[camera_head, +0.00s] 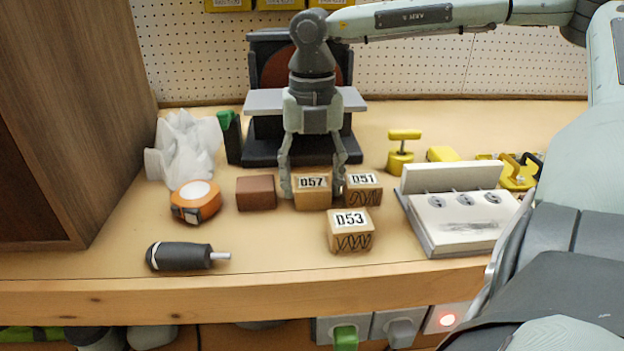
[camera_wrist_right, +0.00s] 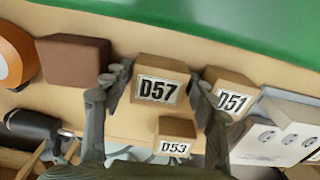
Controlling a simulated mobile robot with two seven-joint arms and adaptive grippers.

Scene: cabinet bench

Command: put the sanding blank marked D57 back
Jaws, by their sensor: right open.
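The wooden block marked D57 (camera_head: 313,193) stands on the bench between the blocks around it. It also shows in the right wrist view (camera_wrist_right: 158,82). My right gripper (camera_head: 312,187) is open and lowered over D57, with one finger on each side of the block. In the right wrist view its fingers (camera_wrist_right: 160,85) stand apart with D57 between them. I cannot tell whether either finger touches it. The block marked D51 (camera_head: 362,190) is just right of the right finger. The block marked D53 (camera_head: 350,232) is in front. My left gripper is not in view.
A brown block (camera_head: 256,193) is close on the left of the gripper. A sander (camera_head: 262,155) stands behind. An orange tape measure (camera_head: 196,201), a screwdriver (camera_head: 181,256) and a white box (camera_head: 461,222) are nearby. Bench is clear front left of D53.

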